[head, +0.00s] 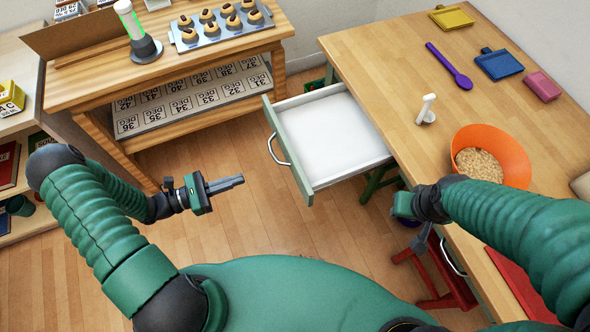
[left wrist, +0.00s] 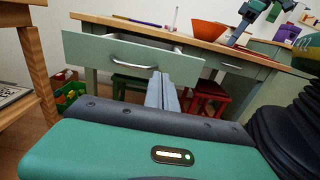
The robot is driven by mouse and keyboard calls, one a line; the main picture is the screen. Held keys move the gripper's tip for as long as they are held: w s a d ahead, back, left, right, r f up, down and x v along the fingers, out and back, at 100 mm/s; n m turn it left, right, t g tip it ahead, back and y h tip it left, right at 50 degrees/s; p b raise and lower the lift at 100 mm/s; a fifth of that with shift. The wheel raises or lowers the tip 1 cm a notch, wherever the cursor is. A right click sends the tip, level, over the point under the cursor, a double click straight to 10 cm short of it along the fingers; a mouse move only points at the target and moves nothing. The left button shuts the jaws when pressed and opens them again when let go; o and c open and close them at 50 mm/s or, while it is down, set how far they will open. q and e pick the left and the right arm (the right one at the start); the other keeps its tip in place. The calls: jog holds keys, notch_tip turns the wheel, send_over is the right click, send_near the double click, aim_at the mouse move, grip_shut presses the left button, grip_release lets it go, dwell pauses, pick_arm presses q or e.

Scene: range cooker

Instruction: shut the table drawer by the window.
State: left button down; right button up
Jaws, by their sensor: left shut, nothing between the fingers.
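The table drawer (head: 330,125) stands pulled out from the left side of the wooden table (head: 395,50). Its inside is white and looks empty. Its green front (head: 290,150) has a curved metal handle (head: 276,152). My left gripper (head: 240,181) is shut and empty, to the left of the drawer front and apart from it, pointing toward it. In the left wrist view the drawer front (left wrist: 90,48) and handle (left wrist: 134,65) lie ahead of the shut fingers (left wrist: 163,80). My right gripper (head: 422,238) hangs by the table's near edge; its fingers are too small to judge. No window shows.
An orange bowl (head: 510,150), a white holder (head: 427,110) and a purple spoon (head: 450,66) are on the table. A red stool (head: 445,275) stands below its edge. A wooden shelf unit (head: 100,80) stands left of the drawer. Floor between is clear.

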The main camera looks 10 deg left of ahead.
aim_at(290, 159)
pick_arm(q)
jog(key=x, duration=1.3)
jog(key=shift+w+a+r+b, duration=0.1)
jog(key=shift+w+a+b, duration=0.1)
jog(key=shift+b, duration=0.2)
jog(key=shift+w+d, duration=0.35)
jog(key=shift+d, duration=0.1)
